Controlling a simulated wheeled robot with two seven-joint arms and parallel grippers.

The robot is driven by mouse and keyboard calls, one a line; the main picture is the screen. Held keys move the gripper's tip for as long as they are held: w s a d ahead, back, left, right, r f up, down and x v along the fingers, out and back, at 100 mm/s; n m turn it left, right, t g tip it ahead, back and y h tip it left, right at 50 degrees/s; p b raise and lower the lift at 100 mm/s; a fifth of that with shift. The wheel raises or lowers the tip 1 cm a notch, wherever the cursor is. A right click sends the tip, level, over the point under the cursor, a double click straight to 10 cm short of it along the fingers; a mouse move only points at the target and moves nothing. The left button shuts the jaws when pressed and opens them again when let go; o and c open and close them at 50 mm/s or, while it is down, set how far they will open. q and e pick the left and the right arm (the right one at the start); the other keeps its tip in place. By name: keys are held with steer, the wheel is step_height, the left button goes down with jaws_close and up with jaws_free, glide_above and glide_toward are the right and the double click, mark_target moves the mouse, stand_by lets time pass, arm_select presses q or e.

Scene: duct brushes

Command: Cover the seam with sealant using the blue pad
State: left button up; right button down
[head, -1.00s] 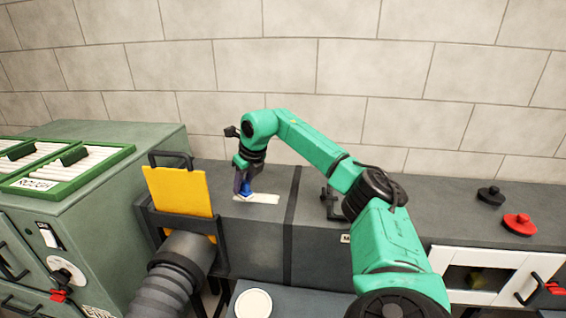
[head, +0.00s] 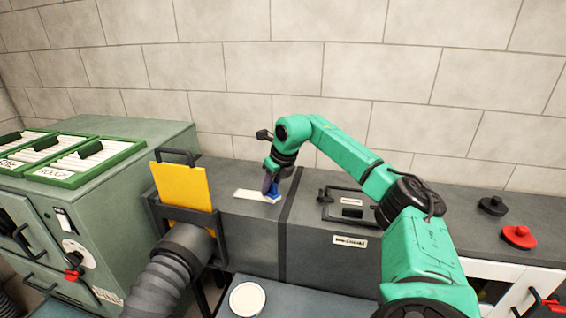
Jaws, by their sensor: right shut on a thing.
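My right gripper (head: 270,184) is shut on the blue pad (head: 273,196) and holds it down at the top of the grey duct (head: 225,226). A whitish strip of sealant (head: 250,195) lies on the duct top, running left from the pad. The pad is at the strip's right end. A dark raised band (head: 288,232) crosses the duct just right of the pad; I cannot tell whether it is the seam. My left gripper is not in view.
A yellow plate (head: 181,187) with a black handle stands upright in the duct at left, above a ribbed hose (head: 168,270). A white round lid or tub (head: 247,299) sits in front. Black (head: 493,205) and red (head: 519,236) knobbed pieces are at right.

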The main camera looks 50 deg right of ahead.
steer(key=shift+s+d, duration=0.2)
steer(key=shift+s, duration=0.2)
steer(key=shift+s+d+r+p, duration=0.15)
steer(key=shift+s+r+p, duration=0.1)
steer(key=shift+r+p, duration=0.25)
steer(key=shift+s+d+r+p, duration=0.2)
steer(key=shift+r+p, duration=0.1)
steer(key=shift+r, duration=0.35)
steer(key=r+p, duration=0.1)
steer(key=r, duration=0.1)
steer(key=p, duration=0.1)
steer(key=shift+w+a+r+p, duration=0.25)
steer(key=shift+w+r+p, duration=0.1)
steer(key=shift+r, duration=0.05)
steer(key=shift+s+d+r+p, duration=0.1)
steer(key=shift+s+r+p, duration=0.1)
steer(key=shift+r+p, duration=0.85)
steer(key=shift+w+r, duration=0.15)
steer(key=shift+r, duration=0.25)
